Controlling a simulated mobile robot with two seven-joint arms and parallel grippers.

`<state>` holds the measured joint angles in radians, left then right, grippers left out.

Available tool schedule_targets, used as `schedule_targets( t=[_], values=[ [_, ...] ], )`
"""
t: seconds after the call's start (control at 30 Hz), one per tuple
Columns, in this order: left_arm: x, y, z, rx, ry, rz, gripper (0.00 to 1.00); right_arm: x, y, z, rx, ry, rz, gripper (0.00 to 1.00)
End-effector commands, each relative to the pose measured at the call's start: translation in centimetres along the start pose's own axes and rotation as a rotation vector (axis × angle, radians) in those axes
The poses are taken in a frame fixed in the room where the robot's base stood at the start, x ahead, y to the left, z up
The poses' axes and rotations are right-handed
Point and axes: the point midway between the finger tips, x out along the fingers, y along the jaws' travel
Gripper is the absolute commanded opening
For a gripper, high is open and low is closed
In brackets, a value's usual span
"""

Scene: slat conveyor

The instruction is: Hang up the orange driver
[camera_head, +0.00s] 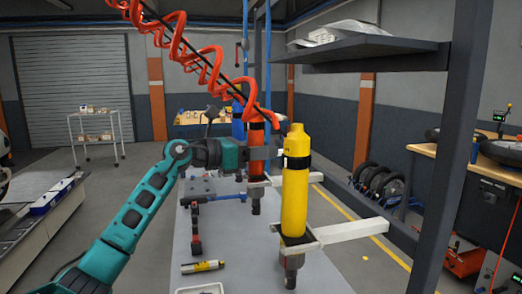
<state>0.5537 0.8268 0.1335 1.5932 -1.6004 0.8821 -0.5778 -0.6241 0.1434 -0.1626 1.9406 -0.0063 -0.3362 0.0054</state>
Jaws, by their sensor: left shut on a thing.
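The orange driver (256,168) is upright in the middle of the view, with a dark band near its top and a dark tip below. My left gripper (268,153) is shut on it at its upper part and partly hides it. A white bracket (290,180) is level with the driver's lower body; I cannot tell whether the driver rests in it. A yellow driver (295,190) hangs upright in a nearer white bracket (345,231), right of the orange one. A blue driver (238,122) is farther back. My right gripper is not in view.
A red coiled hose (205,65) runs down from the upper left to the drivers. A grey bench (230,262) below carries a small yellow-black item (202,267) and other tools. A dark post (452,150) and shelf (345,50) stand at right.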

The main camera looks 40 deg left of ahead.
Motion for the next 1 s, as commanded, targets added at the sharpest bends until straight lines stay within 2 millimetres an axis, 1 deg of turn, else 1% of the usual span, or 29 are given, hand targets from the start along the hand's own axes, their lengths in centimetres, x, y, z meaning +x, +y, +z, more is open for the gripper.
schedule_targets(
  t=[0.03,0.33,0.97,1.0],
  values=[
    [-0.06,0.01,0.26,0.002,-0.005,0.001,0.00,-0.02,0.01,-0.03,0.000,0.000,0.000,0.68],
    [-0.07,0.02,0.24,0.002,-0.005,0.001,0.00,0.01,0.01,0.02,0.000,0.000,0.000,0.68],
    [-0.05,0.02,-0.46,0.002,-0.006,0.001,0.00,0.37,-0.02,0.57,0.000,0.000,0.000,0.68],
    [-0.05,0.01,-0.40,0.002,-0.006,0.001,0.46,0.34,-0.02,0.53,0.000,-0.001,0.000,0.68]
  ],
)
